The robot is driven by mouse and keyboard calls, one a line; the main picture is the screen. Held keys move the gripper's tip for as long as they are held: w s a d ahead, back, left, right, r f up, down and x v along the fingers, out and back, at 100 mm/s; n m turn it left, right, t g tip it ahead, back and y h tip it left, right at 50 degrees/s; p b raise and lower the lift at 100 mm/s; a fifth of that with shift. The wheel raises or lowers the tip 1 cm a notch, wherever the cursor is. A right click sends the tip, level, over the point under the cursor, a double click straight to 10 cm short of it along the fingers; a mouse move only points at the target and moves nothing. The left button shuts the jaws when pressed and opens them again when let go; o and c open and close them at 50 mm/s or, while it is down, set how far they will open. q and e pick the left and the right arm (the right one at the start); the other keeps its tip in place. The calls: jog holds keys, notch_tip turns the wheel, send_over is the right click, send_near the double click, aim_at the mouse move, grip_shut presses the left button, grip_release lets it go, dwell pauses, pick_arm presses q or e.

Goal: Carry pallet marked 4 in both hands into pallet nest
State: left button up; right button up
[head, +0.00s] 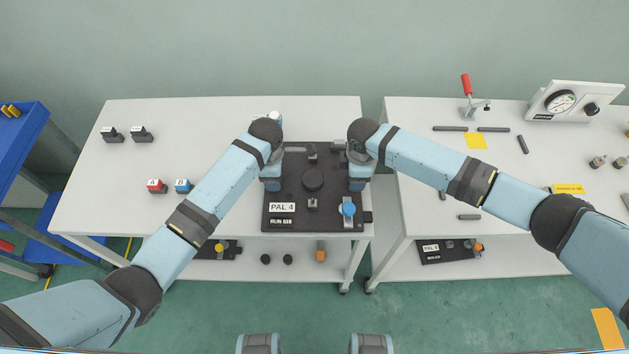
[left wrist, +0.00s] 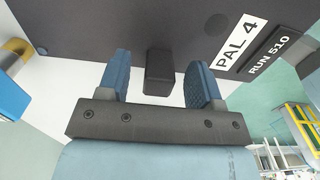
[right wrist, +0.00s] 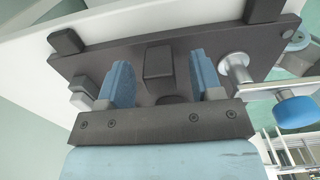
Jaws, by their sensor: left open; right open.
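The dark pallet marked PAL 4 (head: 290,187) is at the right end of the left table; I cannot tell whether it rests on the top. It bears a round black part, small clamps and a blue knob (head: 348,209). My left gripper (head: 271,172) is at its left edge, open, with fingers on either side of a black block (left wrist: 160,73). My right gripper (head: 361,172) is at its right edge, open, its fingers either side of another block (right wrist: 158,62). Dark bars (head: 493,129) around a yellow patch on the right table look like the pallet nest.
A red-handled clamp (head: 467,98) and a gauge box (head: 575,103) stand at the back of the right table. A gap separates the tables. Another marked pallet (head: 432,257) lies on the right lower shelf. Red and blue blocks (head: 182,186) sit on the left table.

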pick_arm(q)
grip_shut()
pick_arm(e)
grip_shut()
pick_arm(q)
jog(key=shift+r, duration=0.1)
pick_arm(e)
jog(key=shift+r, duration=0.1)
dwell(0.8)
